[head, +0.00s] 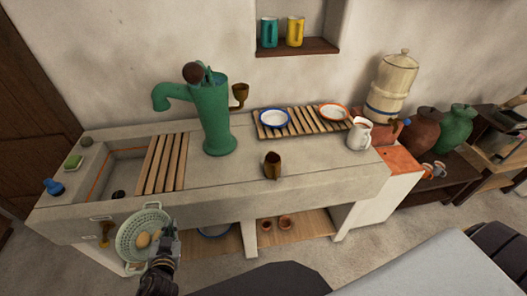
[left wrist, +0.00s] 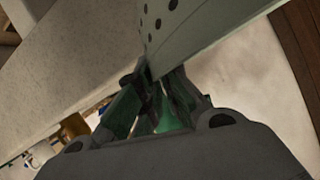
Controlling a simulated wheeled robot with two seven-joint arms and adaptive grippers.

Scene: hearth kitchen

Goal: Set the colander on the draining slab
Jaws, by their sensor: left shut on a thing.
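The pale green colander (head: 127,240) is in front of the stone counter's front edge at the lower left of the head view. It is tilted, its open side shows, and several brown, egg-like things lie in it. My left gripper (head: 168,243) is shut on its right side. In the left wrist view the fingers (left wrist: 155,100) pinch the colander's perforated wall (left wrist: 195,22). The pale stone slab (head: 232,178) lies to the right of the sink, beyond and above the colander. My right gripper is not in view.
A green pump (head: 212,120) stands behind the slab, and a brown jug (head: 272,165) stands on it. Wooden slats (head: 163,163) cover part of the sink (head: 112,168). A slatted rack (head: 298,122) with plates and a white pitcher (head: 359,135) are further right. Bare stone lies between slats and jug.

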